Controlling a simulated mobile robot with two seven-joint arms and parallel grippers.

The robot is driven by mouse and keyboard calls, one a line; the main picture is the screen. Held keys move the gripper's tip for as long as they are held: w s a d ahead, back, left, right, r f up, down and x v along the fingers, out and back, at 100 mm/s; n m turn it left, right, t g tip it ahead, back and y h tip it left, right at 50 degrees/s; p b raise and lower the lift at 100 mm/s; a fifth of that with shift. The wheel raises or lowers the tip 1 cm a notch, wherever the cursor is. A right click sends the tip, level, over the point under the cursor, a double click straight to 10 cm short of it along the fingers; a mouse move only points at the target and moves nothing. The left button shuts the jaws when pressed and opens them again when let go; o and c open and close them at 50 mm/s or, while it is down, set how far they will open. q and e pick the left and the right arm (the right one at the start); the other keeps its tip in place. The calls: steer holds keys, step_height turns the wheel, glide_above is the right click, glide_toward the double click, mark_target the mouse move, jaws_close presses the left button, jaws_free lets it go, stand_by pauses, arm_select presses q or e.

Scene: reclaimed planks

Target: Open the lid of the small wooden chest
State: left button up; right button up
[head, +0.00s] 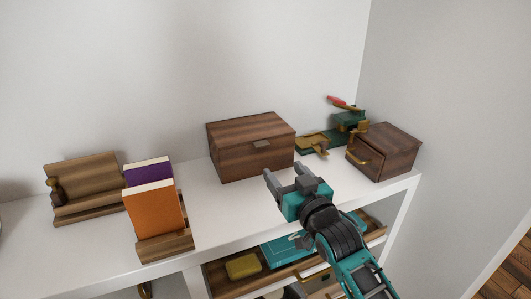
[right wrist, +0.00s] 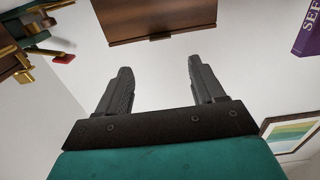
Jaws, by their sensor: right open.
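The small wooden chest (head: 240,160) stands on the white shelf top against the back wall, its lid shut. A small grey tab (head: 261,144) sits at the front edge of the lid. My right gripper (head: 283,171) is open and empty in front of the chest, fingers pointing towards it and apart from it. In the right wrist view the chest (right wrist: 160,15) is at the top, beyond the open right gripper (right wrist: 159,68), with the tab (right wrist: 160,38) roughly in line with the gap between the fingers. My left gripper is not in view.
Right of the chest are a green and brass device (head: 347,121) and a wooden drawer box (head: 388,145) with a brass handle. To the left are a bookend with orange (head: 155,210) and purple books and a wooden stand (head: 85,185). An open drawer (head: 220,280) shows below.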

mark_target(263, 146)
arm_select(q)
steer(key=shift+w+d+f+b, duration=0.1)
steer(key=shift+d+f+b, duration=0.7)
steer(key=shift+b, duration=0.95)
arm_select(e)
steer(key=shift+x, duration=5.85)
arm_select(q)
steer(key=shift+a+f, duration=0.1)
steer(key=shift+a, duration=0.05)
arm_select(e)
steer(key=shift+a, duration=0.1)
steer(key=shift+c, duration=0.2)
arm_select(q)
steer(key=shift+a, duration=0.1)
arm_select(e)
jaws_close()
